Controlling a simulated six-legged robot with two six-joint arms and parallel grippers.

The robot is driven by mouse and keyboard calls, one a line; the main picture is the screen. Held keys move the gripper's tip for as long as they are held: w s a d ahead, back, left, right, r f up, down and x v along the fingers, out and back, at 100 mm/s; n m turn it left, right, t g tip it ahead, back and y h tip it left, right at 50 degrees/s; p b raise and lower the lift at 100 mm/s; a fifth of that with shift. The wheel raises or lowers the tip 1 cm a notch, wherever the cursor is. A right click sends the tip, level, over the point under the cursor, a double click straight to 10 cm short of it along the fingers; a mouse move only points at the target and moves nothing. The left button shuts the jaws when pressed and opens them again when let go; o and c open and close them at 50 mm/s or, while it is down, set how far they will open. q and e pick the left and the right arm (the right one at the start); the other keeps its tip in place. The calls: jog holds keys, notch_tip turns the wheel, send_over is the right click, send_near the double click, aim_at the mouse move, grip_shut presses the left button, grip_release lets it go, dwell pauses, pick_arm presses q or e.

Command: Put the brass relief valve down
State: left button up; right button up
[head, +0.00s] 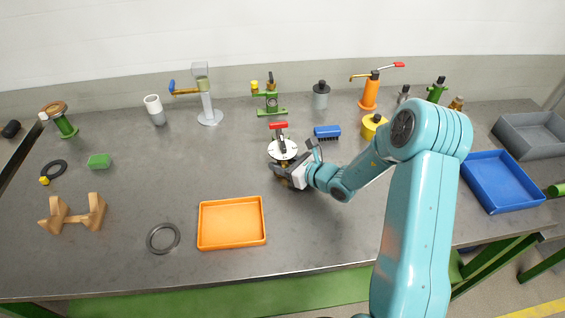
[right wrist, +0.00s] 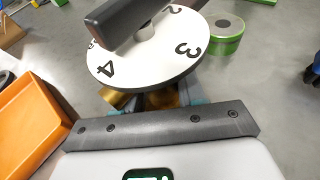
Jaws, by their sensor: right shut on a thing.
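My right gripper (head: 287,176) is shut on the brass relief valve, near the middle of the table. The valve has a white numbered dial plate (head: 282,149) on top, with a dark lever and a red grip (head: 278,125) above it. In the right wrist view the white plate (right wrist: 150,50) shows several numbers, and brass parts (right wrist: 117,99) show below it by the jaws. The jaws hide most of the brass body. I cannot tell whether its underside touches the table. My left gripper is not in view.
An orange tray (head: 231,246) lies empty in front of the gripper, with a grey ring (head: 163,238) to its left. Several fixtures line the back.

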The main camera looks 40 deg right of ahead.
jog(key=o, duration=1.2)
jog(key=shift+d+f, duration=0.1)
jog(key=shift+f, duration=0.1)
jog(key=shift+r, duration=0.1)
jog(key=shift+r+p, duration=0.3)
jog(key=shift+p, duration=0.15)
jog(key=b+v, duration=0.1)
jog(key=v, duration=0.9)
jog(key=shift+s, duration=0.15)
jog(key=shift+v, duration=0.8)
jog(key=shift+s, duration=0.1)
